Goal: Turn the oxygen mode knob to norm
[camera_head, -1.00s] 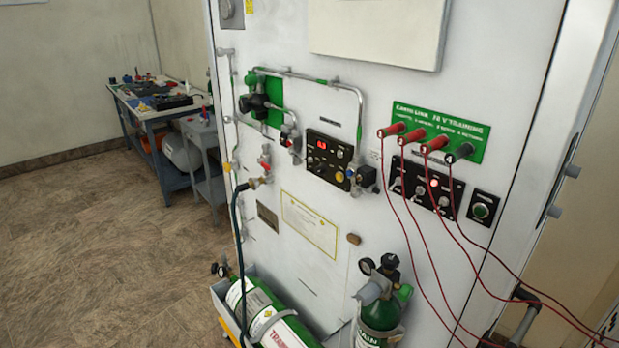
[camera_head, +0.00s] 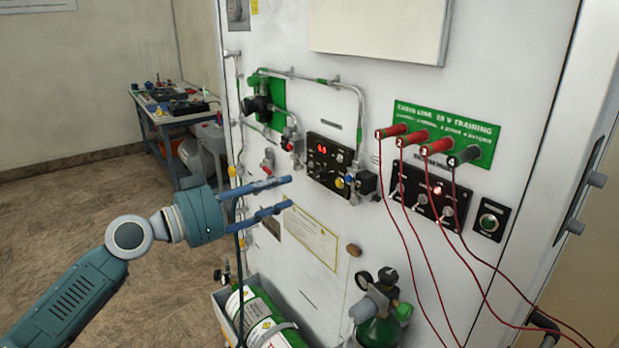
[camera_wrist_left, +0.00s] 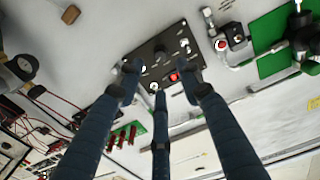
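The black oxygen control panel (camera_head: 329,165) is on the white wall panel, with a red lit display and several small knobs. I cannot read which knob is the mode knob or where it points. My left gripper (camera_head: 288,193) is open and empty, in front of the wall, left of and slightly below the control panel in the head view. In the left wrist view the control panel (camera_wrist_left: 160,55) lies ahead beyond the spread fingers (camera_wrist_left: 158,80), and the fingers cover part of it. My right gripper is not in view.
Red cables hang from a green connector board (camera_head: 444,134) above a black switch panel (camera_head: 430,195). Pipes and a regulator (camera_head: 257,105) are at upper left. A dark hose (camera_head: 238,262) hangs by the gripper. Floor at left is clear.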

